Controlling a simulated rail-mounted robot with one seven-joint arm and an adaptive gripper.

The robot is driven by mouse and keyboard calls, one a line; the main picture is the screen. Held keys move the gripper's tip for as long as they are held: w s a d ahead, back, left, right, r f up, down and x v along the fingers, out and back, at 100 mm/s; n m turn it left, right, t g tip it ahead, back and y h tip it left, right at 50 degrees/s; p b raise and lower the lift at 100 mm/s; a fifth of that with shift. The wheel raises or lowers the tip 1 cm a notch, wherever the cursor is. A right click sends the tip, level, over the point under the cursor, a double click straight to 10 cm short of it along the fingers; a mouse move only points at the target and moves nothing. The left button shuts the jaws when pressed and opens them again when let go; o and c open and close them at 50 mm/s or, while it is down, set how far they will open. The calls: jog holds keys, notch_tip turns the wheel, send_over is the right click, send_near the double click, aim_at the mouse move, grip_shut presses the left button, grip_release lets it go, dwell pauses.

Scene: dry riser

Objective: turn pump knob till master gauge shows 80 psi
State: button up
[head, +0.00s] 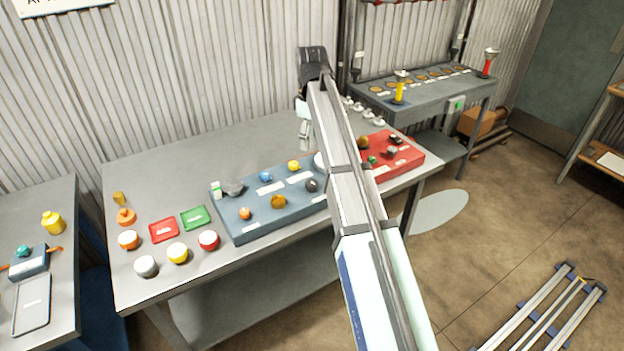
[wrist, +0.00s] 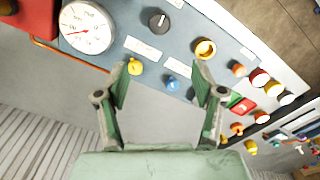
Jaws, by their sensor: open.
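A white round gauge (wrist: 87,27) with a red needle is on the blue-grey panel in the wrist view; its numbers are too small to read. In the head view my arm mostly covers it. A black round knob (wrist: 158,22) with a pale mark sits beside the gauge, and it also shows in the head view (head: 312,185). The labels are unreadable, so I cannot tell which knob is the pump's. My gripper (wrist: 160,72) is open and empty over the panel's back edge, its fingers apart near a yellow knob (wrist: 135,67) and a blue knob (wrist: 172,84).
The blue-grey panel (head: 242,227) also bears orange and amber knobs. A red panel (head: 405,160) with small fittings lies right of it. Red and green trays and several coloured caps stand on the left of the grey table (head: 235,145). The corrugated wall (head: 190,70) is behind.

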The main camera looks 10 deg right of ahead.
aim_at(311, 182)
notch_tip(311, 182, down, 16)
jog(key=p, duration=0.3)
dwell(0.3)
jog(key=c, duration=1.1)
